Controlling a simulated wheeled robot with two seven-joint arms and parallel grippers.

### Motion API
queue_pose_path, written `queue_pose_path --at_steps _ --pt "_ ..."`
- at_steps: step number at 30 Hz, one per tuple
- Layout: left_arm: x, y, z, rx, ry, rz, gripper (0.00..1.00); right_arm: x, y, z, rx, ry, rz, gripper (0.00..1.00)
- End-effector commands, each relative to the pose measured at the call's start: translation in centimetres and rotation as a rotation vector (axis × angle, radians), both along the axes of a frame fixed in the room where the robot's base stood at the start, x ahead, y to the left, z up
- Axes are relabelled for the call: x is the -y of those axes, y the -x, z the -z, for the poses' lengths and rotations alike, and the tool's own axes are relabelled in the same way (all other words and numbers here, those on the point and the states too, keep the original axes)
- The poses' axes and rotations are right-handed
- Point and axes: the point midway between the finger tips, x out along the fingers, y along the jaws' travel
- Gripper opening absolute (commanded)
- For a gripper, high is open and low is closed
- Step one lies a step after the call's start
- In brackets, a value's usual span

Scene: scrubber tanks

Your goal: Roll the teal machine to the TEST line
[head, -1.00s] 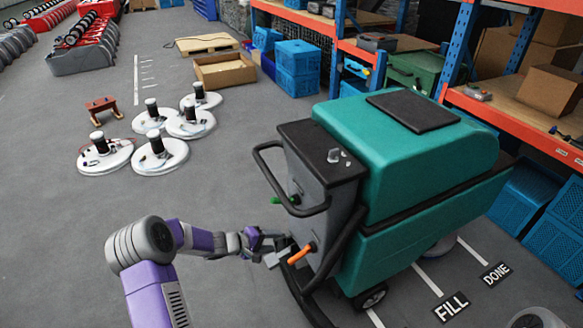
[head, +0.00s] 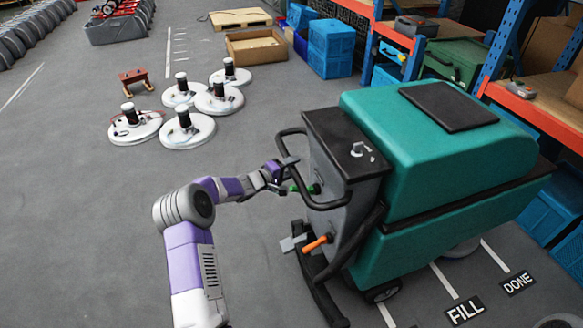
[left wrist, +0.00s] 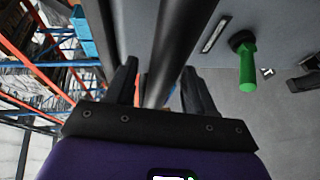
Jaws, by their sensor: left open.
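The teal machine (head: 440,165) stands at the right in the head view, its grey end panel facing my left arm. A black loop handle (head: 283,150) juts from that panel, with a green lever (head: 305,189) and an orange lever (head: 318,243) below. My left gripper (head: 284,177) is at the side of the handle, close to the green lever. In the left wrist view the open fingers (left wrist: 160,82) stand either side of a black bar, and the green lever (left wrist: 247,68) is to their right. My right gripper is out of view. I see no TEST label.
Floor labels FILL (head: 465,310) and DONE (head: 518,283) with white lines lie beside the machine. Several white round discs (head: 183,130) and a small red-brown stool (head: 137,83) stand at the left. Shelving and blue crates (head: 331,48) are behind.

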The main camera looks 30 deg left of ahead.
Motion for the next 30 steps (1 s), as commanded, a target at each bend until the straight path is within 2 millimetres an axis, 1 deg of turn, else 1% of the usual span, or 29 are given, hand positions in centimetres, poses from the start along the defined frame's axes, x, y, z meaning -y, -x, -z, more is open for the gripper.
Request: queue_pose_path --at_steps 7,8,15,18,30 --pt "0.03 -0.11 0.04 -0.001 0.0 0.0 0.54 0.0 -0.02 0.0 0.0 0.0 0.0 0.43" --pt "0.03 -0.1 0.04 -0.001 0.0 0.0 0.51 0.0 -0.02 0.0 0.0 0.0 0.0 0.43" --pt "0.04 -0.09 0.04 -0.001 0.0 0.0 0.14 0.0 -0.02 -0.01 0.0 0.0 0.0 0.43" --pt "0.03 -0.08 0.04 -0.001 0.0 0.0 0.0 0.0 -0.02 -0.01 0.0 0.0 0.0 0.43" --pt "-0.15 0.09 0.07 -0.001 -0.001 0.0 0.0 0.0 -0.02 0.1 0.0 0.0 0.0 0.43"
